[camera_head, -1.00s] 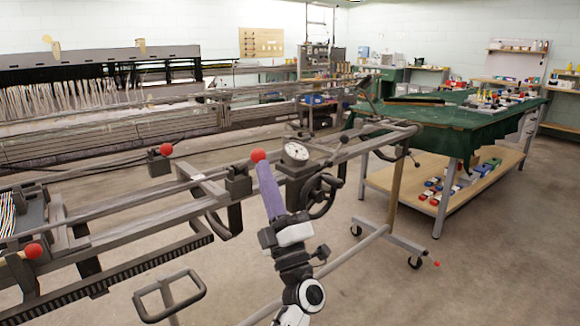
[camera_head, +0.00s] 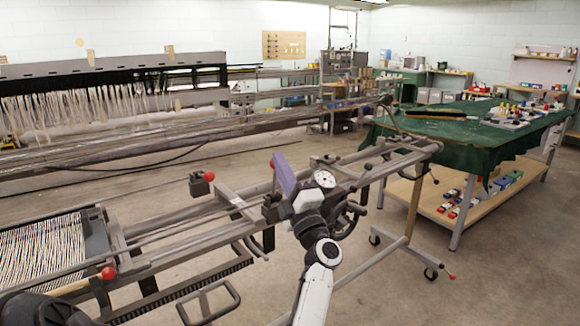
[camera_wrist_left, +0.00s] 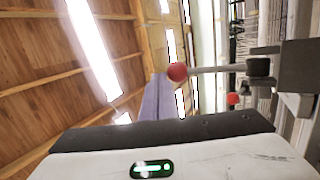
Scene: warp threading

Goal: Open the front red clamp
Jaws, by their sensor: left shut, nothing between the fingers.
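A clamp lever with a red ball knob (camera_head: 272,164) stands up from the loom's front beam, left of the round white dial. A second red-knobbed clamp (camera_head: 209,176) is farther back on the left, and another red knob (camera_head: 108,273) is at the lower left beside the striped warp. My left gripper (camera_head: 279,160) is shut and empty, its purple fingers raised just right of the first knob. In the left wrist view, that knob (camera_wrist_left: 177,72) is beside the purple fingers (camera_wrist_left: 155,100); I cannot tell if they touch. My right gripper is not in view.
The round white dial (camera_head: 325,179) and a black handwheel are close to my left gripper. Striped warp threads (camera_head: 42,255) lie at the lower left. A green-covered table (camera_head: 470,135) stands at the right. Concrete floor is open at the lower right.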

